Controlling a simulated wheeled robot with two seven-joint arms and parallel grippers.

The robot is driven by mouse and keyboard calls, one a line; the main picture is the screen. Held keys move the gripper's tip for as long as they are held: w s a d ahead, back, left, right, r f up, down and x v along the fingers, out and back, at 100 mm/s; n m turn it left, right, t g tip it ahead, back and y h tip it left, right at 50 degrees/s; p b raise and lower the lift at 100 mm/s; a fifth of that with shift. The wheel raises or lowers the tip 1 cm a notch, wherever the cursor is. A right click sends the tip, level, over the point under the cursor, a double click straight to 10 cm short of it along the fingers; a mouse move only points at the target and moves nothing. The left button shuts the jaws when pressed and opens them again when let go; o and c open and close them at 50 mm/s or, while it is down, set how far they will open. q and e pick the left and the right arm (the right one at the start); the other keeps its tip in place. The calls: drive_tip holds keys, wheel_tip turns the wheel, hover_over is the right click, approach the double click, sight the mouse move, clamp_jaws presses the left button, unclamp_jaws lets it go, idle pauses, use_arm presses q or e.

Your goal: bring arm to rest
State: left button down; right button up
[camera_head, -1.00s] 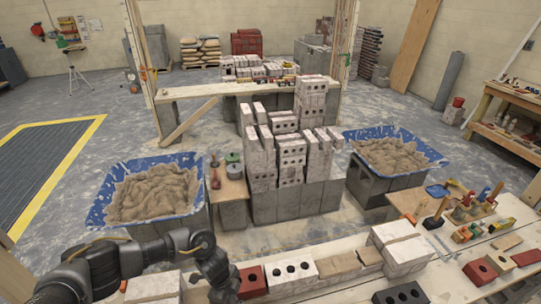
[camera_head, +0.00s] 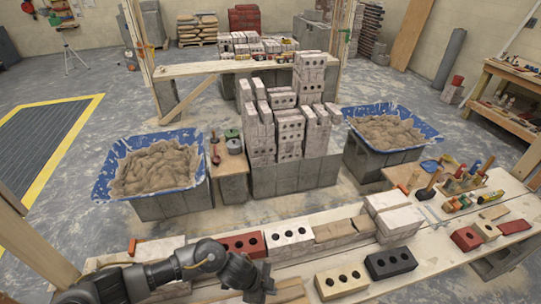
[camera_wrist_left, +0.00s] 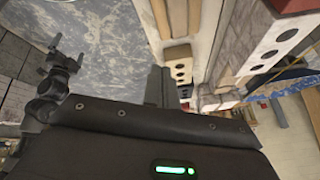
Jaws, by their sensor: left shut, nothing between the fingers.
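My left arm comes in from the lower left in the head view. Its gripper (camera_head: 262,283) is shut and empty, low over the near edge of the plank bench, beside a tan brick. In the left wrist view the dark fingers (camera_wrist_left: 158,86) are together, with bricks and boards beyond. The right gripper does not show in the head view.
A wooden post (camera_head: 35,245) rises at the left.

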use_arm(q)
wheel_tip(320, 180, up, 8)
drive_tip(key=s+d+f+n+t+h, duration=0.1)
drive_tip(key=s+d+n+t, duration=0.25)
drive_tip(key=n, duration=0.35)
drive_tip(key=s+a+r+n+g+y, duration=0.1)
drive_tip(key=s+a+n+y, duration=0.2)
drive_tip(key=s+a+n, duration=0.75)
drive_tip(key=s+a+r+n+y, duration=0.1)
drive_tip(key=s+a+y, duration=0.3)
drive_tip(key=a, duration=1.4)
wheel_tip(320, 180, down, 34)
drive_tip(key=s+g+b, duration=0.1)
drive_tip(key=s+b, duration=0.1)
drive_tip(key=b, duration=0.5)
drive_tip(key=s+a+f+g+b, duration=0.1)
drive_tip(key=s+f+b, duration=0.4)
drive_tip(key=s+f, duration=1)
wheel_tip(320, 180, down, 4)
drive_tip(key=shift+s+a+f, duration=0.2)
drive_tip(key=shift+s+a, duration=0.1)
drive_tip(key=shift+a, duration=0.35)
drive_tip(key=shift+g, duration=0.25)
